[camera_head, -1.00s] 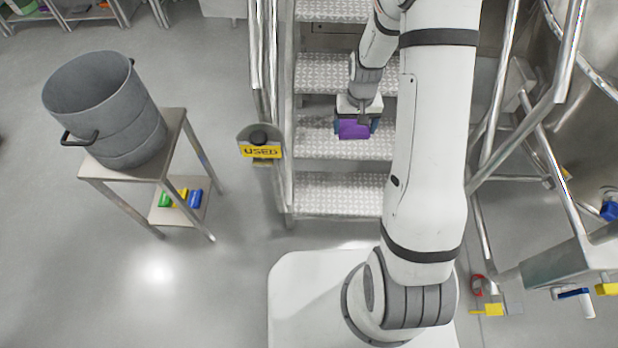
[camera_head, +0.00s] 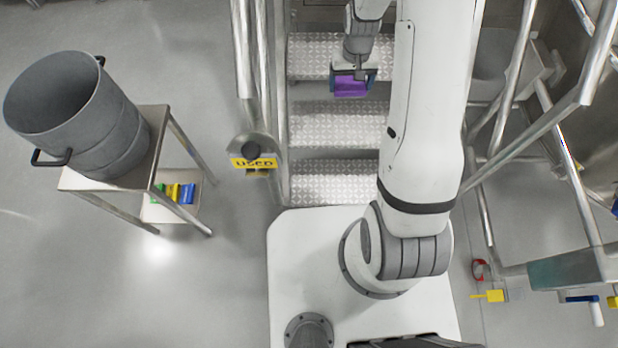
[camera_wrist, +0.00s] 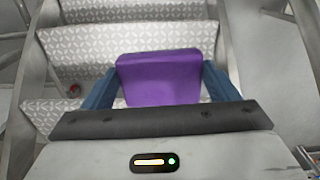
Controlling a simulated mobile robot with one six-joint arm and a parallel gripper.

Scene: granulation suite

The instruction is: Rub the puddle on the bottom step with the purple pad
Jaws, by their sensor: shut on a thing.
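The purple pad (camera_head: 350,86) is held between the blue fingers of my gripper (camera_head: 351,88), which is shut on it. The pad also shows in the wrist view (camera_wrist: 160,77), with my gripper's fingers (camera_wrist: 158,88) on either side of it. In the head view the pad appears over the upper part of the metal stairs, above the lower treads. The bottom step (camera_head: 332,188) has a patterned metal tread, partly hidden by my arm at its right. I cannot make out a puddle on the visible part of it.
Metal handrails flank the stairs. A yellow "USED" sign (camera_head: 253,162) hangs at the left rail. A grey drum (camera_head: 85,115) stands on a small table, with coloured items (camera_head: 174,193) on its lower shelf.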

